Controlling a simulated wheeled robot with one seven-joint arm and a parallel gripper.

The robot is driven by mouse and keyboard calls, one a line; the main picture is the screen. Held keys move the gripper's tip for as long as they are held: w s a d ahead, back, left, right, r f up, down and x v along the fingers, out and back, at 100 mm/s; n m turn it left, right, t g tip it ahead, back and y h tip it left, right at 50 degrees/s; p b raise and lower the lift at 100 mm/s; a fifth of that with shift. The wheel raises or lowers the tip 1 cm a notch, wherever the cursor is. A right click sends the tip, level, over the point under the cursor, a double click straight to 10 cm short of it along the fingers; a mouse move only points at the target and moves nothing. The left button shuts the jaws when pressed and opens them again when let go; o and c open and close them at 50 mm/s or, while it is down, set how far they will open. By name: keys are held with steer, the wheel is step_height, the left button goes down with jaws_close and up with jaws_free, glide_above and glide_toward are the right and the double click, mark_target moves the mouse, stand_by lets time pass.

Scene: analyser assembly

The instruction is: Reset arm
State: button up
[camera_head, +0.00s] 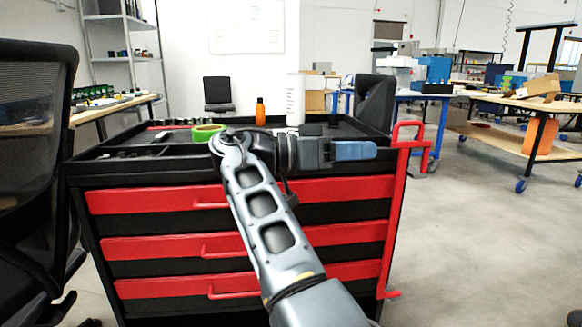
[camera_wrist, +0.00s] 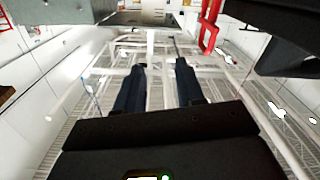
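My arm reaches up in front of a black and red tool trolley (camera_head: 330,215) and bends at its top. My gripper (camera_head: 372,150) points to the right in the head view, at the height of the trolley's top tray. Its blue fingers overlap the trolley's right part in the picture. In the wrist view my gripper (camera_wrist: 160,68) has its two dark blue fingers apart, with nothing between them. Behind the fingers that view shows pale ceiling-like beams. The arm hides part of the trolley's top and drawers.
On the trolley stand an orange bottle (camera_head: 260,113), a white bottle (camera_head: 295,100) and a green tape roll (camera_head: 207,132). A red handle (camera_head: 408,150) rises at its right corner. A black chair (camera_head: 35,150) stands at the left. Floor at right is free.

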steer(key=s+d+f+n+t+y, duration=0.1)
steer(key=d+f+n+t+y, duration=0.2)
steer(key=f, duration=0.7)
steer(key=s+d+f+n+t+y, duration=0.1)
steer(key=s+d+f+n, duration=0.2)
steer(key=f, duration=0.7)
steer(key=d+f+n+t+y, duration=0.25)
steer(key=f+n, duration=0.25)
steer(key=f, duration=0.6)
steer(key=s+d+f+n+t+y, duration=0.15)
steer(key=s+f+y, duration=0.25)
steer(key=s+f, duration=0.6)
steer(key=s+d+f+n+y, duration=0.1)
steer(key=s+f+n+y, duration=0.4)
steer(key=s, duration=0.8)
steer(key=s+a+r+m+t+y, duration=0.1)
steer(key=s+r, duration=0.1)
steer(key=s, duration=0.6)
steer(key=s+r+m+y, duration=0.1)
steer(key=s+r, duration=0.2)
steer(key=s, duration=0.4)
steer(key=s+r+m+t, duration=0.1)
steer(key=s+r+t, duration=0.1)
steer(key=s+r, duration=0.5)
steer(key=s+r+m+t, duration=0.1)
steer(key=s+r, duration=0.4)
steer(key=r, duration=0.4)
step_height(320, 180, up, 26)
steer(key=p, duration=2.6)
steer(key=shift+w+d+r, duration=0.25)
